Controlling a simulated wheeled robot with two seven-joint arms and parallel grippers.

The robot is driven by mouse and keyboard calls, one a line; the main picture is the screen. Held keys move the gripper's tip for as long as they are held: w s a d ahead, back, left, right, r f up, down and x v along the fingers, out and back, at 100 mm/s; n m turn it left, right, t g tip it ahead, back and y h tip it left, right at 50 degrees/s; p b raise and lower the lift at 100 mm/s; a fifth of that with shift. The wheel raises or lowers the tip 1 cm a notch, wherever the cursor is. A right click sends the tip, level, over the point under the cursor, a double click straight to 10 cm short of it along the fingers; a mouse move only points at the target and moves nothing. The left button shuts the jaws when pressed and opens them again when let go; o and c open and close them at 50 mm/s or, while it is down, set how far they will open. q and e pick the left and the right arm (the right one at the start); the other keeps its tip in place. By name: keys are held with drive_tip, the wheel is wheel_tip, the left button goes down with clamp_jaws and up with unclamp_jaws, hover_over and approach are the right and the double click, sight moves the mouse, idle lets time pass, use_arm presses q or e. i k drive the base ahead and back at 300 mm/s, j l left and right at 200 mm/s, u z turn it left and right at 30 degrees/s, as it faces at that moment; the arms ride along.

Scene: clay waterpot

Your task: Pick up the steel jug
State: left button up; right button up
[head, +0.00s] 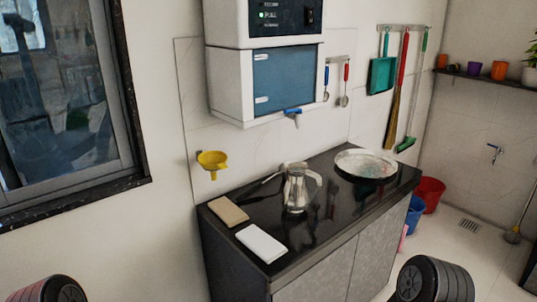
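The steel jug (297,190) stands upright on the black countertop (320,225), near its middle. It is shiny, with a handle on its right side. Nothing is holding it. Parts of my two arms show at the bottom left and bottom right corners, well apart from the jug. Neither gripper's fingers are in the picture.
A tan cloth or pad (228,211) and a white one (262,243) lie left of the jug. A round steel tray (365,165) lies to its right. A water purifier (266,65) hangs on the wall above, with a blue tap.

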sight(295, 197)
drive_tip(key=i+l, duration=0.1)
drive_tip(key=l, duration=0.3)
drive_tip(key=i+l, duration=0.1)
drive_tip(key=l, duration=0.35)
drive_tip(key=i+l, duration=0.15)
drive_tip(key=l, duration=0.25)
drive_tip(key=i+l, duration=0.1)
drive_tip(key=l, duration=0.35)
drive_tip(key=i+l, duration=0.1)
drive_tip(key=l, duration=0.3)
drive_tip(key=i+l, duration=0.1)
drive_tip(key=l, duration=0.35)
drive_tip(key=i+l, duration=0.15)
drive_tip(key=l, duration=0.25)
drive_tip(key=i+l+z, duration=0.1)
drive_tip(key=l, duration=0.35)
